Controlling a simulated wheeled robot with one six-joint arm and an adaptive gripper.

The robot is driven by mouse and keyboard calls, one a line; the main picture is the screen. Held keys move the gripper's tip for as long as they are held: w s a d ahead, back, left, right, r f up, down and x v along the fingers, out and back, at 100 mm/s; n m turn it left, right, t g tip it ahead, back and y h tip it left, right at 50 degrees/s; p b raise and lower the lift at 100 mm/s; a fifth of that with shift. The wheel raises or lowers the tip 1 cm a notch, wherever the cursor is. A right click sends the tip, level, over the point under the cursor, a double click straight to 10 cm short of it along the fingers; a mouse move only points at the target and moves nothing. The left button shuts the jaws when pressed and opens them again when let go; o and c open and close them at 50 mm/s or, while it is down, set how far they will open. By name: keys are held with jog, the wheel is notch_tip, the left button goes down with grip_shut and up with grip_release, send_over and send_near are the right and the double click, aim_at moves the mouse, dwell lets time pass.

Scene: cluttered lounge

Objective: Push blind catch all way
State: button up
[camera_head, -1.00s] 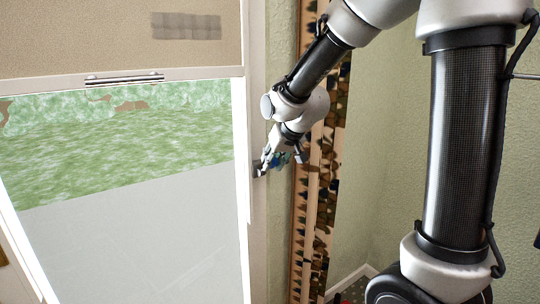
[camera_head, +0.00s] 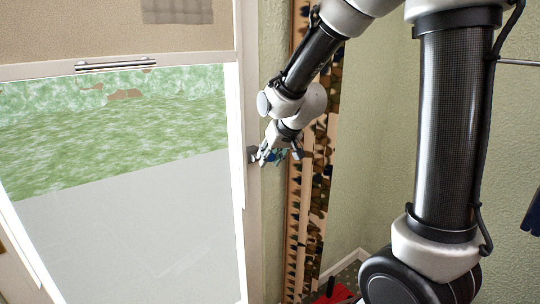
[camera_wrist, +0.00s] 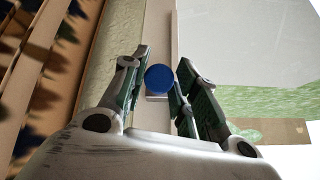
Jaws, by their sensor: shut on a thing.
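The blind catch shows as a round blue knob (camera_wrist: 159,78) on a small grey plate on the white window frame. In the head view the plate (camera_head: 253,155) sits on the right side of the frame, and the knob is mostly hidden by my fingers. My gripper (camera_wrist: 160,84) is at the catch, its two green-padded fingers on either side of the knob and shut on it. The gripper also shows in the head view (camera_head: 270,156). The beige blind (camera_head: 80,30) hangs over the top of the window, with a metal handle (camera_head: 115,64) on its bottom rail.
A patterned brown panel (camera_head: 318,200) stands against the green wall just right of the window frame. A red object (camera_head: 335,292) lies on the floor at bottom right. The space in front of the pane (camera_head: 130,225) is clear.

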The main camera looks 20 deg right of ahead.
jog(key=shift+s+d+f, duration=0.1)
jog(key=shift+s+f, duration=0.1)
jog(key=shift+f, duration=0.05)
jog(key=o, duration=0.8)
jog(key=shift+o, duration=0.6)
jog(key=shift+w+r, duration=0.15)
jog(key=shift+r, duration=0.1)
jog(key=v, duration=1.2)
